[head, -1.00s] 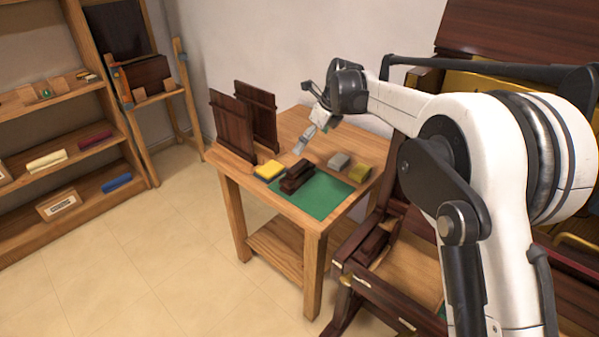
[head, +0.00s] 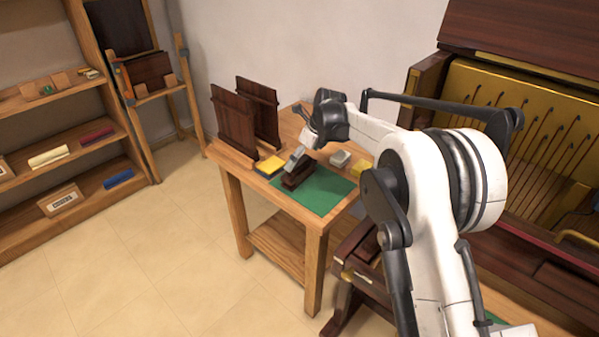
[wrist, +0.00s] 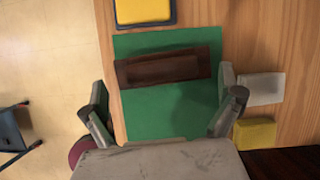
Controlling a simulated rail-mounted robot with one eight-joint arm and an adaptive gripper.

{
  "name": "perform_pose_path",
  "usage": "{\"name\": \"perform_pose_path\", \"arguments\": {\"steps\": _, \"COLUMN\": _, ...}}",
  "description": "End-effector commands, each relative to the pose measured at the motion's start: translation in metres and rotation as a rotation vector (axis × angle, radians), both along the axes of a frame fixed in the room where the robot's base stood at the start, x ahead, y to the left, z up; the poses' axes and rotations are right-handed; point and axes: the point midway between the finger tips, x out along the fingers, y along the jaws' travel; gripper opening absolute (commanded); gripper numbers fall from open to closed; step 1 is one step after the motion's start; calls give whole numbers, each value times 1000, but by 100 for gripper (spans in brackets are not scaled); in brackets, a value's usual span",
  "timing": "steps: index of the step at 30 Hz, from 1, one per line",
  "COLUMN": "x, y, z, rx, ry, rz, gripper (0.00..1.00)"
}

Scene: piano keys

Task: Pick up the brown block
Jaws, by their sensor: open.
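The brown block (head: 297,177) lies on the green mat (head: 324,193) on the small wooden table. In the wrist view the brown block (wrist: 168,67) runs crosswise near the far part of the green mat (wrist: 175,115). My gripper (head: 296,160) is over the block in the head view. In the wrist view my gripper (wrist: 165,105) is open, its two fingers apart on the left and right, with the block ahead of the gap between them. Nothing is between the fingers. The height of the fingertips above the block is hard to tell.
A yellow-topped block (head: 270,165) lies close left of the brown block. A grey block (head: 340,158) and a yellow block (head: 361,167) lie to the right. Two dark upright panels (head: 234,122) stand at the table's left. An open piano (head: 540,120) stands at the right.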

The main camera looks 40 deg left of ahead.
Motion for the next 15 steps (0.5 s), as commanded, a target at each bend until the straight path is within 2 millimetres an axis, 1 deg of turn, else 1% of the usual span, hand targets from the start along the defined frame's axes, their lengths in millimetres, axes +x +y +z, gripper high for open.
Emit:
{"name": "perform_pose_path", "arguments": {"steps": 1, "x": 1, "y": 3, "z": -8, "rx": 0, "ry": 0, "rz": 1, "gripper": 100}}
{"name": "perform_pose_path", "arguments": {"steps": 3, "x": 1, "y": 7, "z": -17, "rx": 0, "ry": 0, "rz": 1, "gripper": 100}}
{"name": "perform_pose_path", "arguments": {"steps": 6, "x": 1, "y": 11, "z": -27, "rx": 0, "ry": 0, "rz": 1, "gripper": 100}}
{"name": "perform_pose_path", "arguments": {"steps": 9, "x": 1, "y": 12, "z": -31, "rx": 0, "ry": 0, "rz": 0, "gripper": 100}}
{"name": "perform_pose_path", "arguments": {"steps": 14, "x": 1, "y": 12, "z": -31, "rx": 0, "ry": 0, "rz": 0, "gripper": 100}}
{"name": "perform_pose_path", "arguments": {"steps": 15, "x": 1, "y": 12, "z": -31, "rx": 0, "ry": 0, "rz": 0, "gripper": 95}}
